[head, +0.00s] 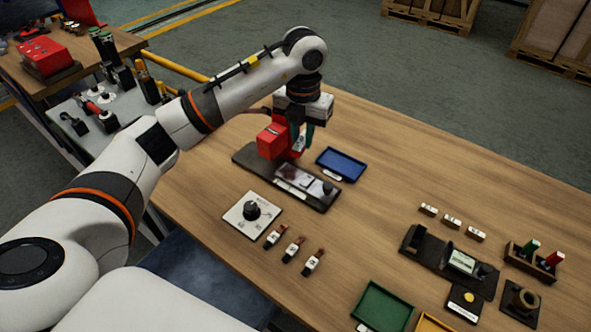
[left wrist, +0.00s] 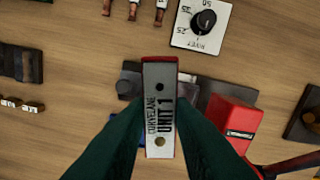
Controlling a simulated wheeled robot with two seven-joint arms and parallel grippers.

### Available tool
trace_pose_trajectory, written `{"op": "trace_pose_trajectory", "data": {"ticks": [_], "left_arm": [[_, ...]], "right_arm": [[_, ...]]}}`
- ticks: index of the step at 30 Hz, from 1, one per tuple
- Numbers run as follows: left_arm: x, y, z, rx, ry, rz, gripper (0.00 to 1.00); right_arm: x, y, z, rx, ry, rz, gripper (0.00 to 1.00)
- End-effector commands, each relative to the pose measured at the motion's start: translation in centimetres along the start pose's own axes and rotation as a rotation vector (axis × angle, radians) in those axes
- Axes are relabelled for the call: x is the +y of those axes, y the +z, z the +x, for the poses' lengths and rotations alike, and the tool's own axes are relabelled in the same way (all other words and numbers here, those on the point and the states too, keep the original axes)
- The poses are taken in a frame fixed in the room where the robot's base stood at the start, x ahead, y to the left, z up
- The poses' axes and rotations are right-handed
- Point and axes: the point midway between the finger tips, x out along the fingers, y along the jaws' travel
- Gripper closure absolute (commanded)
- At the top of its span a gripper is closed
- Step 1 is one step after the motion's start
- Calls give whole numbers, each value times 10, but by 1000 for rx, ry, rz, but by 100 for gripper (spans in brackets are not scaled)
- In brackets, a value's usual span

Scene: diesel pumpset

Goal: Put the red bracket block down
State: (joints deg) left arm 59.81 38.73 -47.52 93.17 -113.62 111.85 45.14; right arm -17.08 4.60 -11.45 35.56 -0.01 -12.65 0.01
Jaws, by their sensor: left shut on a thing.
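The red bracket block (left wrist: 159,100) has a grey face marked "CORVELANE UNIT 1" and red ends, with a round hole near each end. My left gripper (left wrist: 159,118) is shut on it, one dark finger on each side. In the head view the left gripper (head: 302,138) points down at the rear of the dark fixture plate (head: 322,200), and the bracket block shows partly as a small red piece between the fingers. Whether it touches the plate I cannot tell. A larger red block (head: 271,141) stands beside it; it also shows in the left wrist view (left wrist: 228,122).
A blue tray (head: 342,164) lies close right of the gripper. A dial plate (head: 236,218) and several small tagged parts (head: 293,249) are in front. A dark fixture (head: 425,248), green tray (head: 382,308) and peg holder (head: 535,262) stand right. The back right tabletop is bare.

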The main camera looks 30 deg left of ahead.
Motion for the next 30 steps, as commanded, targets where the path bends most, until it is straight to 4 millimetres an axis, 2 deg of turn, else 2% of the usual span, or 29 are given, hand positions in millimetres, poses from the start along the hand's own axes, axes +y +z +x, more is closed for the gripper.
{"op": "trace_pose_trajectory", "data": {"ticks": [1,9,15,19,23,30], "left_arm": [[-3,-4,-9,-2,2,-140,100],[-19,-23,-28,-2,1,-883,100],[-26,-29,-33,-1,0,-1238,100],[-28,-30,-31,-1,0,-1340,100],[-28,-30,-11,-5,0,-1364,100],[-27,-29,55,-10,0,-1364,100]], "right_arm": [[-2,1,-8,-1,-2,1,68],[-3,2,-27,-1,-3,1,68],[-3,3,-34,-1,-3,1,68],[-2,2,-35,0,-2,1,68],[-2,1,-32,1,-2,-1,68],[0,0,-16,2,1,-1,68]]}}
